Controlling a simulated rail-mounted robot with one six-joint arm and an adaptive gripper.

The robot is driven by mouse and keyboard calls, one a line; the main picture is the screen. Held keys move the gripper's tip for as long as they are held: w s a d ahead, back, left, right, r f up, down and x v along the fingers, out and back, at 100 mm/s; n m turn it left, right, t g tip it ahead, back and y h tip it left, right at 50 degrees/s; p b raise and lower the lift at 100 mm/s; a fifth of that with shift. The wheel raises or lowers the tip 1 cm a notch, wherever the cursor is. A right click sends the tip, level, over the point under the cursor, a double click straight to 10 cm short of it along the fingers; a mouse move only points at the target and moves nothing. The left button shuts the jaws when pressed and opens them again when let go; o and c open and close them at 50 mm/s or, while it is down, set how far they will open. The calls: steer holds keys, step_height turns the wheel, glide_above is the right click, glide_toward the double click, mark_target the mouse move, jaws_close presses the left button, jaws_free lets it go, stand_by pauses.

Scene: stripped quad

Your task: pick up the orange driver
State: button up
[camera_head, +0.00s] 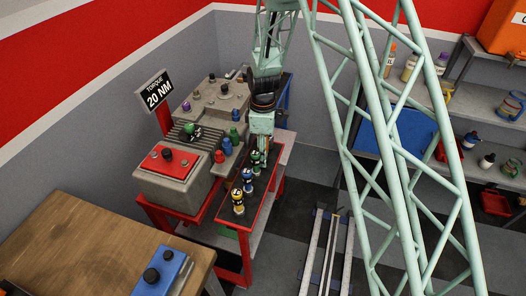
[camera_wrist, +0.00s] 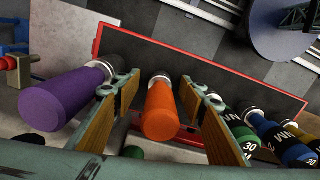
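The orange driver (camera_wrist: 160,112) stands in the wrist view between the two fingers of my gripper (camera_wrist: 158,92), handle toward the camera. My gripper is open, with a visible gap between the handle and each finger; nothing is clasped. A purple driver (camera_wrist: 68,98) is just outside the left finger. In the head view my gripper (camera_head: 262,150) is low over the far part of the red-edged tray on the cart (camera_head: 217,236). The orange driver cannot be made out there; my arm covers that spot.
Green (camera_head: 255,162), blue (camera_head: 247,180) and yellow (camera_head: 238,203) drivers stand in a row toward the tray's near end. A grey machine (camera_head: 172,182) with coloured knobs is left of the tray. A wooden bench (camera_head: 90,240) is at front left. Shelves (camera_head: 490,165) stand at right.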

steer(key=c, duration=1)
steer(key=shift+o, duration=0.2)
steer(key=shift+r, duration=0.1)
step_height(320, 180, up, 18)
steer(key=shift+f+p, duration=0.1)
steer(key=shift+p, duration=0.65)
steer(key=shift+a, duration=0.1)
